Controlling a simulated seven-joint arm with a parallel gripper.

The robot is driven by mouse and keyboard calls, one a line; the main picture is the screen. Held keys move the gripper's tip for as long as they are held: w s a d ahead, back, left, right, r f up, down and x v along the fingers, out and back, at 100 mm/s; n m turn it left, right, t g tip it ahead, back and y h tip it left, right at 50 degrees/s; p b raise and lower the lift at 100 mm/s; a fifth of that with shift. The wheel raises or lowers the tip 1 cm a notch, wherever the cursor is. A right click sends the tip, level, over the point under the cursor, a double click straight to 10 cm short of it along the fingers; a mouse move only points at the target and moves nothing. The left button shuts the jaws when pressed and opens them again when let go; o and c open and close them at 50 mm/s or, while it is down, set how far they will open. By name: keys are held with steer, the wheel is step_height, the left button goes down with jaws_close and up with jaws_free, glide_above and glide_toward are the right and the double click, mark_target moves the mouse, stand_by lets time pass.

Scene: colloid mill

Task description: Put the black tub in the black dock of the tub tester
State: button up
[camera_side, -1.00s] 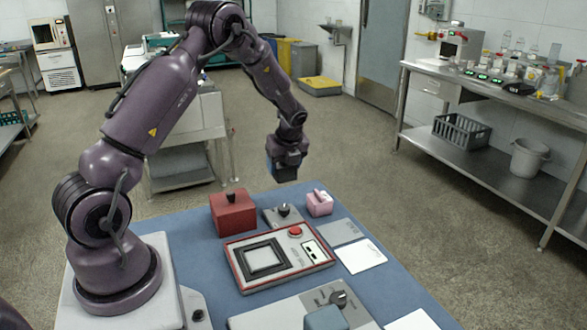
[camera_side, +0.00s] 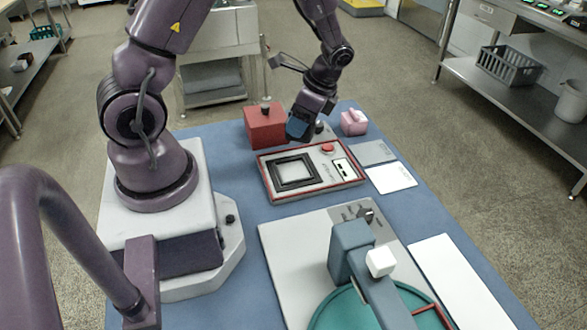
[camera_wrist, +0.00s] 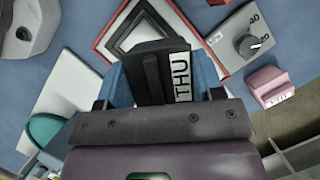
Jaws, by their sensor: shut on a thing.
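The black tub (camera_wrist: 150,75), with a white label reading "THU", sits between my gripper's blue fingers in the wrist view. My gripper (camera_side: 299,125) is shut on it, above the back edge of the tub tester (camera_side: 335,175) in the side view. There the tub is hard to tell apart from the dark gripper. The tester is a grey panel with a red border. Its black dock (camera_side: 273,174) is a square frame around a light centre, in front and to the left of my gripper. The dock (camera_wrist: 118,41) also shows in the wrist view, partly hidden by the tub.
A red box (camera_side: 262,130) stands behind the tester, beside my gripper. A pink tub (camera_side: 353,124) is at the back right, and a grey dial box (camera_wrist: 237,48) is close by. A red button (camera_side: 328,148) is on the tester. A larger grey-and-teal machine (camera_side: 285,235) stands in front.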

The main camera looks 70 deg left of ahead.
steer(key=s+d+n, duration=0.1)
steer(key=n, duration=0.1)
steer(key=s+d+n+h, duration=0.1)
steer(key=n, duration=0.1)
steer(key=shift+g+h, duration=0.3)
steer(key=shift+s+d+f+n+h, duration=0.15)
steer(key=shift+f+n, duration=0.35)
steer(key=shift+f, duration=0.85)
steer(key=shift+f+n+h, duration=0.2)
steer(key=shift+f+n, duration=0.3)
steer(key=shift+f, duration=0.8)
steer(key=shift+s+d+f+n+h, duration=0.15)
steer(key=shift+f+n, duration=0.35)
steer(key=shift+f, duration=0.85)
steer(key=shift+f, duration=0.15)
steer(key=o, duration=0.9)
steer(key=shift+o, duration=0.2)
